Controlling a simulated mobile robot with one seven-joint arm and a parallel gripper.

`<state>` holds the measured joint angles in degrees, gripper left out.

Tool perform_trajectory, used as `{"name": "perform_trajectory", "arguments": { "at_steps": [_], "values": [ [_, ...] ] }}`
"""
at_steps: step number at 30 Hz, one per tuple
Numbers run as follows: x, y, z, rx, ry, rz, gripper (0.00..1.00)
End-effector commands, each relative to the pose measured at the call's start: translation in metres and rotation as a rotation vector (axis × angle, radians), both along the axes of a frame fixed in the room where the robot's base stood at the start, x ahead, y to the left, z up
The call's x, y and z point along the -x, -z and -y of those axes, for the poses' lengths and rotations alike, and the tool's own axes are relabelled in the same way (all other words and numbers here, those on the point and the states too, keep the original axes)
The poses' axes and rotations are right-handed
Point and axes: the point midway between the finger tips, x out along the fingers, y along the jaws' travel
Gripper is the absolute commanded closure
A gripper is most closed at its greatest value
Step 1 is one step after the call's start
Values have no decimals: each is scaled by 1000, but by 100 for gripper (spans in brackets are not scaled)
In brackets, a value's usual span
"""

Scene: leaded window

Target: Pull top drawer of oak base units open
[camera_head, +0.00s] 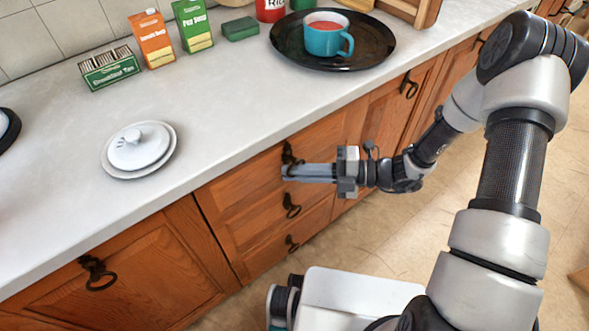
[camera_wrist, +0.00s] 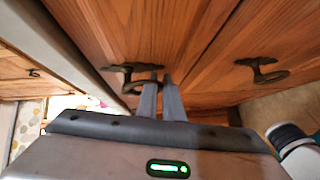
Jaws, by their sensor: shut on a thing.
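The oak base units run under the pale worktop. The top drawer (camera_head: 240,177) is in a stack of drawers with dark ring handles, and its front looks flush with the units. Its dark handle (camera_head: 289,155) also shows in the wrist view (camera_wrist: 128,70). My gripper (camera_head: 286,172) is at this handle, with its two fingers pointing at the drawer front. In the wrist view the fingers (camera_wrist: 160,88) are close together and shut on the handle's ring, partly covering it. The handle (camera_head: 291,206) of the drawer below is free.
On the worktop (camera_head: 225,115) are a white lidded dish (camera_head: 139,148), a black tray (camera_head: 350,60) with a teal mug (camera_head: 328,36), and several food boxes. A cupboard door (camera_head: 130,265) is at left. Tiled floor (camera_head: 400,235) is clear at right.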

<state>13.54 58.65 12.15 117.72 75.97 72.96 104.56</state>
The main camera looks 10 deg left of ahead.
Motion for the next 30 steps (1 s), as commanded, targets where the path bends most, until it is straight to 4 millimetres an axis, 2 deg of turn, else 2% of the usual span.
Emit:
{"name": "perform_trajectory", "arguments": {
  "at_steps": [8,21,30],
  "values": [
    [31,-4,38,2,5,-6,100],
    [110,-3,129,0,6,-5,100],
    [149,-1,174,0,3,-3,100]
  ]
}}
